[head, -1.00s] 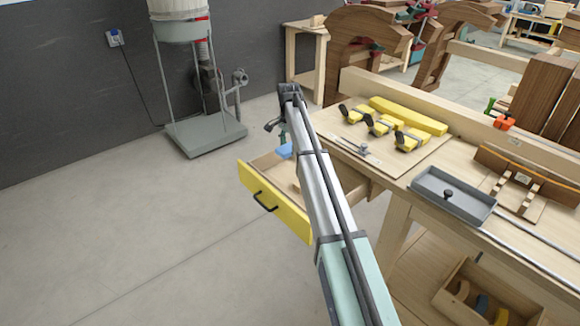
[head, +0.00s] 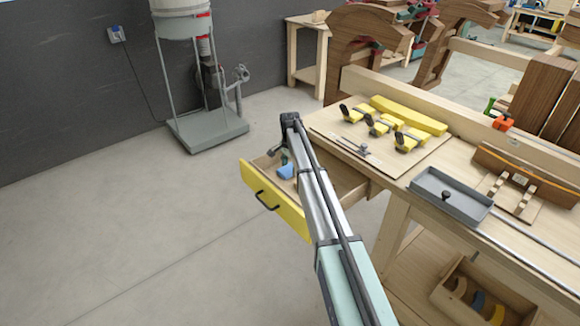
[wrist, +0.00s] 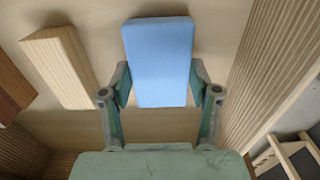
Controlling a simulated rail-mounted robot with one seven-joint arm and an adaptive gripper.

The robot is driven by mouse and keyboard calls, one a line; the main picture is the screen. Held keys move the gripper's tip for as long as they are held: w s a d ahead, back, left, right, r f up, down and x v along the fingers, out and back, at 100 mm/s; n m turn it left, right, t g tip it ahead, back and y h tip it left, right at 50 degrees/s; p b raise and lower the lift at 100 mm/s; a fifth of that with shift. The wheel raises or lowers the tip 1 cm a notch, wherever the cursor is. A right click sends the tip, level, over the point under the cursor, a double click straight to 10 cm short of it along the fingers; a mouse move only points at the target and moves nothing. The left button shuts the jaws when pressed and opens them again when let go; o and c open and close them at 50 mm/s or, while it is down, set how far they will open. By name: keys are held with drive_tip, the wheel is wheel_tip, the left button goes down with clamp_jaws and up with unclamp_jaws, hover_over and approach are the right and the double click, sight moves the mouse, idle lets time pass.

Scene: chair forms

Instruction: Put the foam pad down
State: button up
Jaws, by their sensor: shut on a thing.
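The light blue foam pad (wrist: 160,58) is between the two fingers of my gripper (wrist: 159,85) in the wrist view. The pad (head: 286,173) also shows in the head view, inside the outline of the open yellow-fronted drawer (head: 272,203). My gripper (head: 285,157) is shut on the pad and partly hidden by my arm. In the wrist view the pale drawer floor (wrist: 100,15) lies behind the pad. I cannot tell whether the pad touches it.
A wooden block (wrist: 60,65) lies in the drawer left of the pad, with a gap between. A ribbed wooden side (wrist: 265,75) rises on the right. The workbench (head: 405,180) beside the drawer holds yellow clamps (head: 380,125) and a grey tray (head: 452,195).

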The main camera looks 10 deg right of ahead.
sight(290, 168)
drive_tip(key=shift+f, duration=0.2)
drive_tip(key=o, duration=0.8)
drive_tip(key=shift+r, duration=0.1)
wheel_tip(290, 168, up, 12)
drive_tip(key=b, duration=0.4)
drive_tip(key=shift+r, duration=0.15)
